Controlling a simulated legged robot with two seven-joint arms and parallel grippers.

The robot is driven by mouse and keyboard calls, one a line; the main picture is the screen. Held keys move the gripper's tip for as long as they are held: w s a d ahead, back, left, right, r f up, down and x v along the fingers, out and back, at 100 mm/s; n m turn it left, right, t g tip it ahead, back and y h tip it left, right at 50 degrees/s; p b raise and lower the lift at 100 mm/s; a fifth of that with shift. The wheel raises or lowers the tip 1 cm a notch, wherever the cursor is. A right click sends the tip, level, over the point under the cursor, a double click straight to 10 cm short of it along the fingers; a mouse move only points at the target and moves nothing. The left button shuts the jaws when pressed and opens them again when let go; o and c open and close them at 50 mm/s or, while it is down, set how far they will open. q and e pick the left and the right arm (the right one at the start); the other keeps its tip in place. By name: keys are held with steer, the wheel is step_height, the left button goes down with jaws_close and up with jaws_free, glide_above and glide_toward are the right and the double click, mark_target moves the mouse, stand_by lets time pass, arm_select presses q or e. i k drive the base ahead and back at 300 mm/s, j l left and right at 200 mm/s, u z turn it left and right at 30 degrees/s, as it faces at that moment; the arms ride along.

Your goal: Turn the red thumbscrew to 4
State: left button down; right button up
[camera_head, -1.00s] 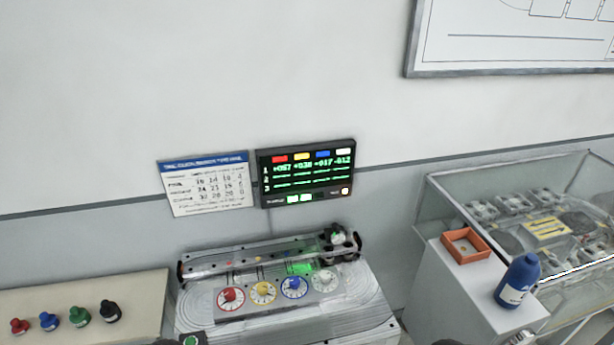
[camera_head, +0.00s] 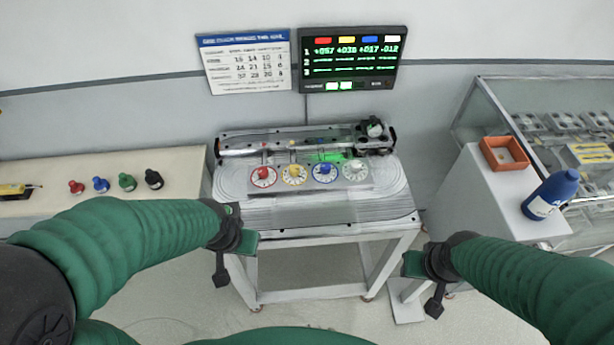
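The red thumbscrew (camera_head: 263,172) sits on a red-ringed white dial at the left end of a row on the grey machine bench (camera_head: 300,215). The yellow (camera_head: 294,171), blue (camera_head: 324,170) and white (camera_head: 355,169) thumbscrews stand to its right on their own dials. The dial numbers are too small to read. My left gripper (camera_head: 232,262) hangs in front of the bench's left front edge, below and apart from the red thumbscrew. My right gripper (camera_head: 422,282) hangs in front of the right front corner. Neither touches anything; their finger openings are not clear.
A display (camera_head: 352,60) with coloured columns and a white chart (camera_head: 245,62) hang on the wall. Red, blue, green and black knobs (camera_head: 127,181) stand on the left table. An orange tray (camera_head: 504,153) and blue bottle (camera_head: 551,194) stand right. The bench front is clear.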

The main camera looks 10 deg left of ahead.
mark_target(263, 171)
steer(key=j+u, duration=0.1)
steer(key=u, duration=0.3)
steer(key=i+j+u, duration=0.1)
steer(key=u, duration=0.25)
steer(key=i+u, duration=0.15)
steer(key=u, duration=0.25)
steer(key=i+u, duration=0.1)
steer(key=u, duration=0.25)
